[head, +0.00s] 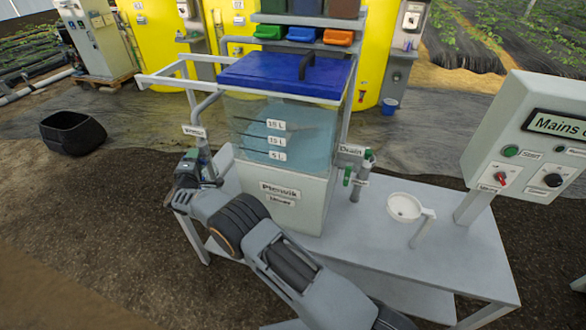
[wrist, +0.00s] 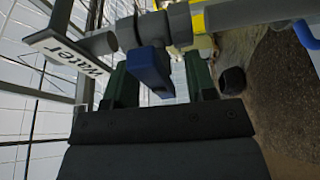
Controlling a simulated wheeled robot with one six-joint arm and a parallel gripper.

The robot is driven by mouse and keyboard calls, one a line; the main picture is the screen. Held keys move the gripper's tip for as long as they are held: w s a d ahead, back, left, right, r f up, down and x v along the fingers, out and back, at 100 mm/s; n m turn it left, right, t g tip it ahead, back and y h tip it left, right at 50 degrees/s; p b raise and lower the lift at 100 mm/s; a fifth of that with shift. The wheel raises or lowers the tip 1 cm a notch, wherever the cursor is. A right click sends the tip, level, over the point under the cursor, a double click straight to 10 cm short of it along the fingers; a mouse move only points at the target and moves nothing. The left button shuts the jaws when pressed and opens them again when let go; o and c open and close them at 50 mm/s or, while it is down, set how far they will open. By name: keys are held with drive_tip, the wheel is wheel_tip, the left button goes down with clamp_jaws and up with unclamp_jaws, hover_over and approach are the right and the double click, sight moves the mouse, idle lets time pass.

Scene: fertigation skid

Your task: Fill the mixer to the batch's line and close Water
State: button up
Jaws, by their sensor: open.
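The mixer (head: 285,195) is a pale tank with a blue lid (head: 285,75) and a see-through front marked 15 L, 10 L and 5 L. Blue-tinted liquid (head: 300,150) stands in it, its surface apparently near the 15 L mark; I cannot tell exactly. The Water sign (head: 194,131) stands at the tank's left and also shows in the wrist view (wrist: 68,50). In the wrist view the blue valve handle (wrist: 150,68) hangs below the grey pipe, between the green fingers of my open gripper (wrist: 161,85). In the head view my gripper (head: 188,168) is left of the tank.
A control box (head: 535,140) reading "Mains" stands at right. A black tub (head: 72,132) is on the ground.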

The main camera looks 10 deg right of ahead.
drive_tip(key=s+a+p, duration=0.2)
drive_tip(key=s+a, duration=0.1)
drive_tip(key=s, duration=0.3)
drive_tip(key=shift+a, duration=0.25)
idle(1.5)
